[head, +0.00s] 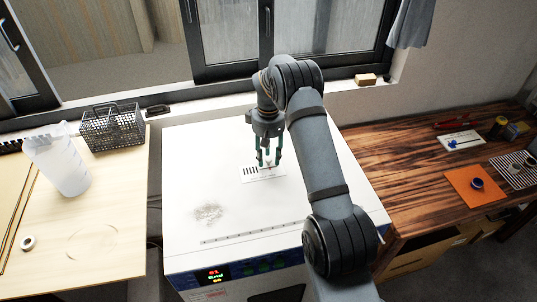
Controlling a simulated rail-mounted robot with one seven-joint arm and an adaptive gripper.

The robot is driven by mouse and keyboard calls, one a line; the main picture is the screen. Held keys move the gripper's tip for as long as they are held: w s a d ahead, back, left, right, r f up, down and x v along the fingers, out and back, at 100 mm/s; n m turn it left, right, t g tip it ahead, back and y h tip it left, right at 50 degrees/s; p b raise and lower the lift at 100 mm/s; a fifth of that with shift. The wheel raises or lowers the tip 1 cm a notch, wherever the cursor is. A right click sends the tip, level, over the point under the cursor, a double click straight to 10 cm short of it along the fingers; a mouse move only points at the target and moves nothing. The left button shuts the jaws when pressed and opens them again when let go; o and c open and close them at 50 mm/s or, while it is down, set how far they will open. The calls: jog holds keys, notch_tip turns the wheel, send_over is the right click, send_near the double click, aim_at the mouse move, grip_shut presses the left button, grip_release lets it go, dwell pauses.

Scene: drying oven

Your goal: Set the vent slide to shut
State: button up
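The vent slide plate (250,175) is a small white panel with a row of dark slots, on the white top of the drying oven (190,175). My gripper (269,162) points down over the right part of this plate. Its two greenish fingers are apart. A small reddish spot, perhaps the slide's knob, shows between the fingertips. I cannot tell whether the fingers touch it. The gripper partly hides the plate's right side, and the slide's position is too small to read.
A lit control display (213,276) is on the oven's front. On the left bench are a black wire basket (113,128), a translucent jug (60,163) and a tape roll (28,242). The right wooden bench (390,150) holds an orange mat (470,197). Windows stand behind.

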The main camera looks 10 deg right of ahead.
jog(key=c, duration=0.4)
grip_shut()
dwell(0.5)
